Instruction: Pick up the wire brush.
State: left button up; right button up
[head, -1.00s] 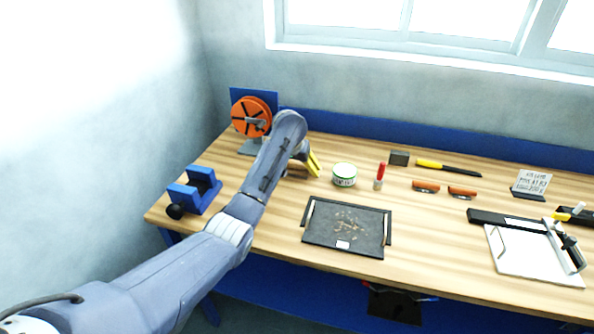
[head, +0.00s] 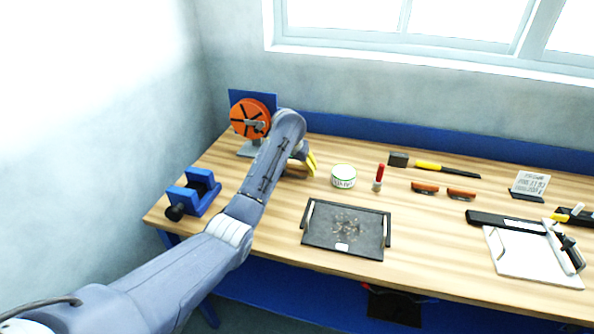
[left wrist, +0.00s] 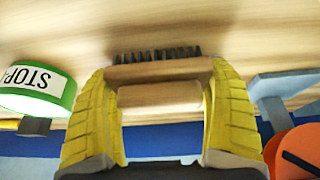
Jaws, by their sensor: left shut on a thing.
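The wire brush (left wrist: 160,70) has a wooden body with a row of dark bristles. In the left wrist view it lies between the two yellow fingers of my left gripper (left wrist: 160,95), which is shut on it. The bristles point away from the gripper, toward the wooden bench top; I cannot tell whether they touch it. In the head view my left gripper (head: 304,164) is low over the back left of the bench, and my arm hides most of the brush. My right gripper is not in view.
An orange reel on a stand (head: 250,118) is behind left, a blue holder (head: 194,191) front left. A dark tray (head: 345,229) lies in front. A red-handled tool (head: 379,175) stands beyond the tin.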

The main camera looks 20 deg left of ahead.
pick_arm(q)
notch_tip(320, 180, up, 19)
dwell(0.5)
jog(key=shift+r, duration=0.1)
jog(key=o, duration=0.7)
jog(key=c, duration=0.6)
